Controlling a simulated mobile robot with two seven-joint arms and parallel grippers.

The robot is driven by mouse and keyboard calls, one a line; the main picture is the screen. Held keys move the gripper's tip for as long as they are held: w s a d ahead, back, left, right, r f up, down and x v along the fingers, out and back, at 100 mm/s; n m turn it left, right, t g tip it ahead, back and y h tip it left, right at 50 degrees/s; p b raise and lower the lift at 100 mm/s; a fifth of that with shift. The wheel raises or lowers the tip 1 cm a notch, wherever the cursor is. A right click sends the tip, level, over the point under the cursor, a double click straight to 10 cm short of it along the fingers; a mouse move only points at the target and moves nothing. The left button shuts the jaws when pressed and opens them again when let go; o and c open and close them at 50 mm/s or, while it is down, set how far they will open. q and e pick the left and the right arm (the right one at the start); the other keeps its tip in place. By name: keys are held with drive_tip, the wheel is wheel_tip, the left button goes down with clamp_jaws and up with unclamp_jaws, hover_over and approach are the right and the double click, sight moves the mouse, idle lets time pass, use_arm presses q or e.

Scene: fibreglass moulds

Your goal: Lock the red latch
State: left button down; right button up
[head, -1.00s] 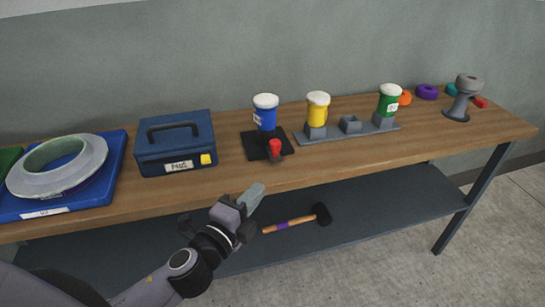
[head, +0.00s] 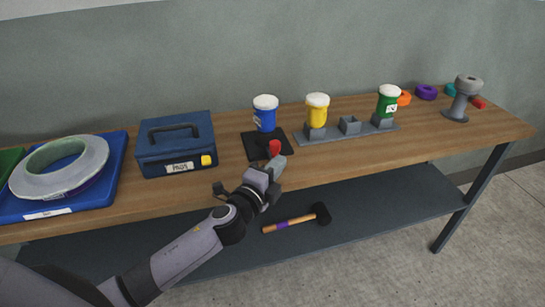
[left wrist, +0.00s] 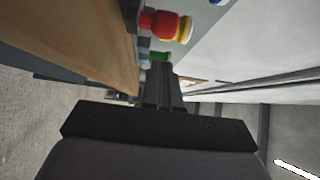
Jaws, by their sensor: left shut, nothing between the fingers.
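The red latch (head: 274,147) has a red knob and stands at the front edge of a black plate (head: 256,144) on the workbench. A blue jar with a white lid (head: 265,113) stands on the same plate behind it. My left gripper (head: 279,163) is shut and empty, just in front of and below the red knob, and hides the latch's lower part. I cannot tell whether it touches the latch. In the left wrist view the red knob (left wrist: 158,23) shows beyond the shut fingers (left wrist: 162,85). My right gripper is not in view.
A grey rack (head: 349,127) with a yellow jar (head: 317,110) and a green jar (head: 388,101) stands to the right. A blue toolbox (head: 176,143) stands to the left. A hammer (head: 297,219) lies on the lower shelf (head: 390,215).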

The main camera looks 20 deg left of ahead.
sight(271, 148)
use_arm(q)
drive_tip(key=shift+w+a, duration=1)
drive_tip(key=shift+w, duration=0.15)
drive_tip(key=shift+w+a+b, duration=0.3)
drive_tip(key=shift+w+a, duration=0.4)
drive_tip(key=shift+w, duration=0.25)
drive_tip(key=shift+a+r, duration=0.15)
